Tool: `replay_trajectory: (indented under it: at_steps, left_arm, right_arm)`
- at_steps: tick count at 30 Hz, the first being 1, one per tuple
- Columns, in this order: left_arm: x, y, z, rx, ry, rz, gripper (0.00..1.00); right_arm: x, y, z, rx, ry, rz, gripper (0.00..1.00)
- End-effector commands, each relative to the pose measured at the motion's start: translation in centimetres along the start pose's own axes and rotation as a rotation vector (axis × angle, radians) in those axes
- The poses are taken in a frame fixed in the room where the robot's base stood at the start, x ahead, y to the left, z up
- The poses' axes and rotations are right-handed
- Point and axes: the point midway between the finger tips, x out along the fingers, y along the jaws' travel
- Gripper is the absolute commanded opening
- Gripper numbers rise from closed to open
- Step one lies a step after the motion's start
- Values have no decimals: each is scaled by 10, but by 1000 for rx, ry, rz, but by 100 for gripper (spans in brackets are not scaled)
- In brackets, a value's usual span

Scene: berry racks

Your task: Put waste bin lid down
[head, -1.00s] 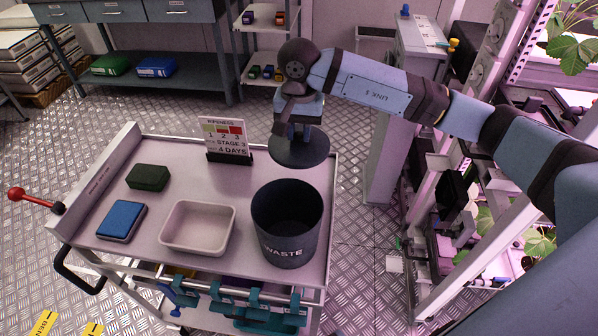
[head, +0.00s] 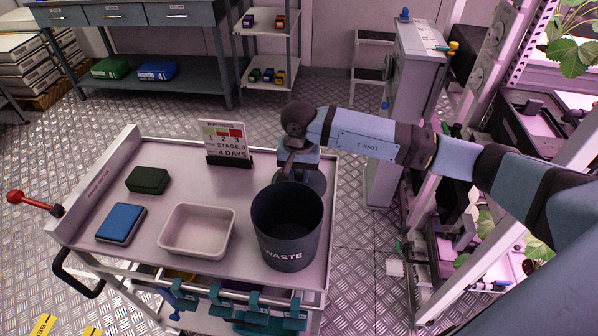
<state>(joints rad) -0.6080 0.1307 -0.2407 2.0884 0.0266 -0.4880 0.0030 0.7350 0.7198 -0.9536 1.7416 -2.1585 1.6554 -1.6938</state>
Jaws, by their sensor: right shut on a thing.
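The waste bin (head: 290,240) is a dark, open-topped round bin at the right front of the cart top. The bin lid (head: 316,182) is a dark round disc behind the bin, low over the back right of the cart top; the bin rim and my gripper hide part of it. My right gripper (head: 298,172) points down and is shut on the lid from above. I cannot tell whether the lid touches the cart top. My left gripper is not in view.
The cart top (head: 180,245) also holds a white tray (head: 163,238), a blue box (head: 121,223), a dark green box (head: 147,180) and a ripeness sign (head: 228,142). A grey post cabinet (head: 385,150) and plant racks stand to the right.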

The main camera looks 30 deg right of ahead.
Motion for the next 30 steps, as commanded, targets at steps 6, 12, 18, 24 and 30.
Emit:
replay_trajectory:
  at_steps: [6, 12, 18, 24, 30]
  left_arm:
    - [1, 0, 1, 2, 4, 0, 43]
    - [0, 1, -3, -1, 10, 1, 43]
    - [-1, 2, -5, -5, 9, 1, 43]
    - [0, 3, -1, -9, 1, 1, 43]
    - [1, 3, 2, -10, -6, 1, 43]
  right_arm:
    - [4, 0, 0, 0, 0, 1, 30]
    - [3, 0, 0, 0, -1, 1, 49]
    - [0, 0, 0, 0, -1, 0, 49]
    - [-26, 0, -1, -2, 4, -1, 49]
    - [-70, 0, -1, -2, 3, -2, 49]
